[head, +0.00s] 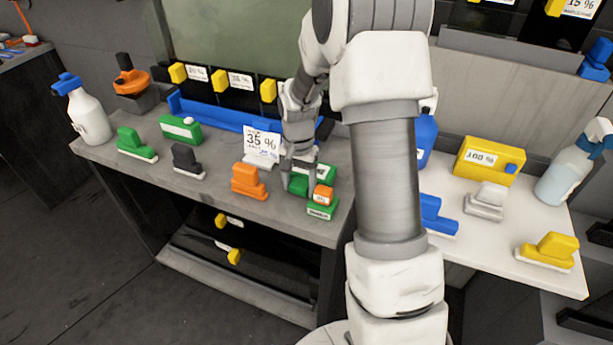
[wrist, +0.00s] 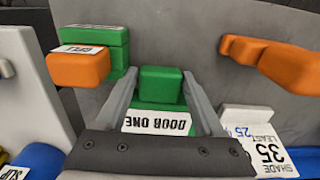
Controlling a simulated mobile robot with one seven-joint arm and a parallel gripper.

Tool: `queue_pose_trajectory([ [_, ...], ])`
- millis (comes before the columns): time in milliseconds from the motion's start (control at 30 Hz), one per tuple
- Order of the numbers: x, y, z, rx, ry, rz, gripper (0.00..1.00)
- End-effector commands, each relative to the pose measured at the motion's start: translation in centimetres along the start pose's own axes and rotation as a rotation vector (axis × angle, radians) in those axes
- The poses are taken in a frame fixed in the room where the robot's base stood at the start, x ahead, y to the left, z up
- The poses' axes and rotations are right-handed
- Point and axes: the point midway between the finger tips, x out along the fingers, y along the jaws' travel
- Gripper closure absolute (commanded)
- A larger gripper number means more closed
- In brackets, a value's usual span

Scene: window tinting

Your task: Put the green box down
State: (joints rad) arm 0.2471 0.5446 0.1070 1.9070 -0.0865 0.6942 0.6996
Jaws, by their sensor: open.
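A green box (wrist: 158,118) with a white label reading DOOR ONE lies between the fingers of my gripper (wrist: 160,80) in the wrist view. Its raised green block (wrist: 161,84) sits between the two fingertips, with a narrow gap showing at the sides. In the head view the green box (head: 320,172) rests on the grey bench (head: 215,190), partly hidden by my fingers. My gripper (head: 299,188) is open and low around it, pointing down.
An orange piece (head: 323,194) with a label sits on another green block (head: 321,210) close beside my gripper. An orange tool (head: 248,182) stands to the left, and a 35 % shade card (head: 262,143) behind. The bench's front edge is near.

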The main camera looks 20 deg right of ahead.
Motion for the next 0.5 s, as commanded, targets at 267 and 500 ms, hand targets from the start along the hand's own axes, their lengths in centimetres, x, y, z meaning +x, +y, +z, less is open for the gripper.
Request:
queue_pose_trajectory([
  [267,-0.04,-0.01,0.00,0.000,0.000,0.000,0.71],
  [500,-0.07,-0.02,-0.02,0.000,0.000,0.000,1.00],
])
